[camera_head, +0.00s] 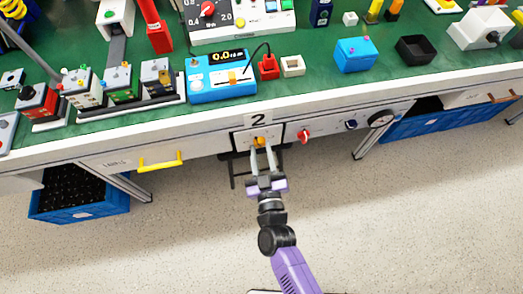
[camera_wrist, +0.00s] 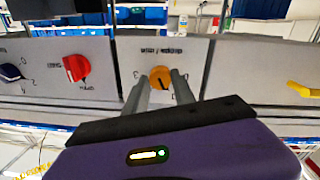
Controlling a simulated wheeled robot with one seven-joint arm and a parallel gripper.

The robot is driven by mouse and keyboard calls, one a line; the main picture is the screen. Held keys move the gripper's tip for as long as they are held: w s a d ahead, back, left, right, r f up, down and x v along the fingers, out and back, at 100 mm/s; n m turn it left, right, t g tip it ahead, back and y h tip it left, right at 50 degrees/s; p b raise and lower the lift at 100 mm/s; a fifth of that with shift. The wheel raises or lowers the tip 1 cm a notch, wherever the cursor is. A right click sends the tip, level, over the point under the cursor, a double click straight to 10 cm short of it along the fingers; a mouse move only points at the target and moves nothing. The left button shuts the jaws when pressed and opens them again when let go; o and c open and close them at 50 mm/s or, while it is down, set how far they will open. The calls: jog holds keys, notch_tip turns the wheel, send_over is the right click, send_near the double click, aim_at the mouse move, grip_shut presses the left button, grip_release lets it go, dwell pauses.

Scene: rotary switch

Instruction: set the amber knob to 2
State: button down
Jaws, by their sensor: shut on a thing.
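The exact number at the pointer cannot be told.
A red knob (camera_head: 304,135) sits on the panel to the right, with a dark blue knob (camera_head: 351,124) and a round dial (camera_head: 381,118) beyond it. A yellow drawer handle (camera_head: 160,162) is on the left. The floor in front is clear.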

jog(key=m, duration=0.5)
jog(key=shift+m, duration=0.4)
jog(key=m+b, duration=0.1)
jog(key=m, duration=0.3)
jog(key=shift+m+g, duration=0.3)
jog(key=shift+g, duration=0.1)
jog(key=c, duration=1)
grip_release()
jog(key=shift+r, duration=0.1)
jog(key=shift+c, duration=0.2)
jog(key=v, duration=0.7)
jog(key=shift+s+d, duration=0.2)
jog(key=shift+s, duration=0.2)
jog(key=shift+y, duration=0.3)
